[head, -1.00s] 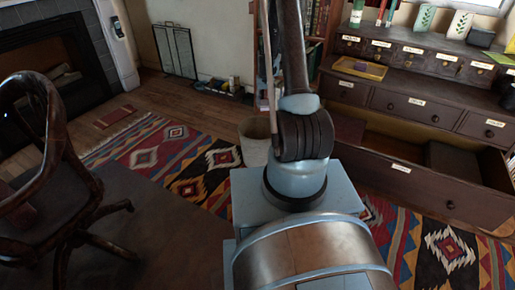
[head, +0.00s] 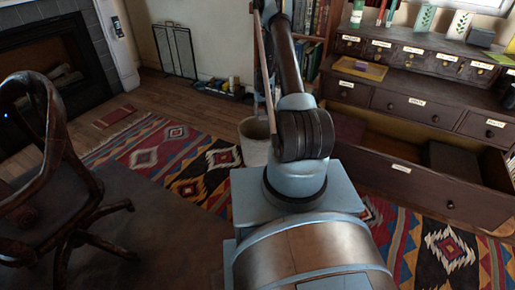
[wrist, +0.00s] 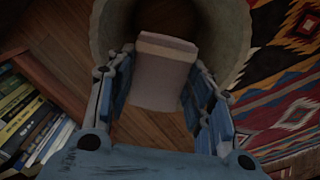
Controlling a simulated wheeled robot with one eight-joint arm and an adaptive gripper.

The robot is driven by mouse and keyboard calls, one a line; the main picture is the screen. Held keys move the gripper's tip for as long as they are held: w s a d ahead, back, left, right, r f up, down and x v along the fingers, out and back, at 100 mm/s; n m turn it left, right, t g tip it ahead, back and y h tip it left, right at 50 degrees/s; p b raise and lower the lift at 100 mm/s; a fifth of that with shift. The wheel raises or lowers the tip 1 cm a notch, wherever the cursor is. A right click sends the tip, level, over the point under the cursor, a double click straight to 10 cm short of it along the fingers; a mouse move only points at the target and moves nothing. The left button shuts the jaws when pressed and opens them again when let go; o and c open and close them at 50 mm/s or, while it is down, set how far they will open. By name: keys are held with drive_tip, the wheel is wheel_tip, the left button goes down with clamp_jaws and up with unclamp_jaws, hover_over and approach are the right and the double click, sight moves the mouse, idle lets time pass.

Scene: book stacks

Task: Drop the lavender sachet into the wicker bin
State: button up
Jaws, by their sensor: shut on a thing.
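The lavender sachet (wrist: 160,75), a pale pinkish-mauve block, is between the fingers of my gripper (wrist: 164,68) in the wrist view. My gripper is shut on it. The wicker bin (wrist: 232,45) is a round, grey-beige open bin whose rim and inside show beyond the fingers. The sachet overlaps the bin's opening in this view; its height above the rim is hard to tell. In the head view the bin (head: 254,150) stands on the floor left of my arm, partly hidden by it. My gripper and the sachet cannot be made out there.
A dark drawer cabinet (head: 430,110) with an open lower drawer stands at the right. A bookcase (head: 312,50) stands behind my arm, and its books (wrist: 30,120) show in the wrist view. A wooden chair (head: 50,170) is at the left. The patterned rug (head: 165,150) has free room.

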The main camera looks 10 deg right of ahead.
drive_tip(key=shift+f, duration=1.75)
drive_tip(key=o, duration=1)
drive_tip(key=shift+r, duration=0.1)
wheel_tip(320, 180, up, 12)
drive_tip(key=shift+f, duration=0.15)
